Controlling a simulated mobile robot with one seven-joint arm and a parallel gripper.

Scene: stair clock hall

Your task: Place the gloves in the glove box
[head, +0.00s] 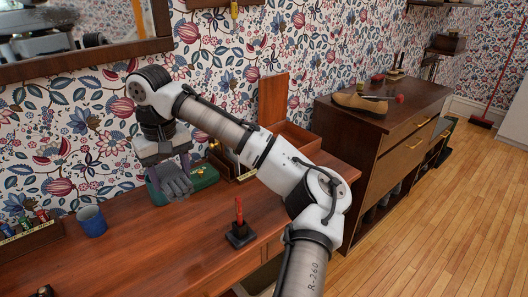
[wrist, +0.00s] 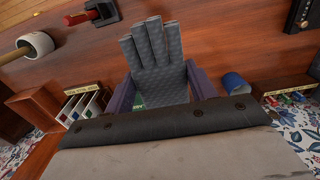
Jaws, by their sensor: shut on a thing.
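My gripper (head: 172,172) is shut on a grey glove (head: 177,183), holding it above the dresser top toward the wall. In the wrist view the glove (wrist: 160,55) sits between the two purple fingers, its own fingers pointing away from the camera. Only one glove shape can be made out. A wooden box (head: 297,136) with its lid (head: 272,98) raised stands to the right, against the wall; my arm hides part of it. A green box-like thing (head: 203,179) is just behind and right of the glove, partly hidden; whether they touch cannot be told.
The dresser top (head: 150,235) holds a blue mug (head: 91,220) on the left, a red item on a dark stand (head: 240,232) in front, and a labelled rack (head: 28,234). A divided rack (wrist: 84,103) stands by the wooden box. The middle front is clear.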

